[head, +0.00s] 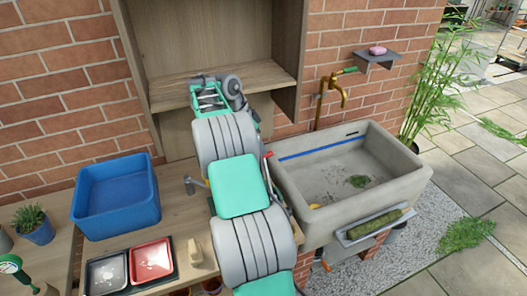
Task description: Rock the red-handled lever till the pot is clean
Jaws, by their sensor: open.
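A small red tip (268,155), which looks like the lever's handle, shows at the left rim of the stone sink (412,178). The rest of the lever is hidden behind my arm. My arm crosses the middle of the bench, and my gripper (209,96) is at its far end, in front of the wooden shelf. It is open, with nothing seen in it, and is apart from the red tip, up and to the left. I cannot make out the pot to be cleaned. The sink floor has dark specks and a green clump (358,181).
A brass tap (337,90) with a green handle is on the brick wall above the sink. A blue tub (115,198), a black tray (107,272) and a red tray (151,262) are on the left bench. A soap ledge (377,59) juts out at upper right.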

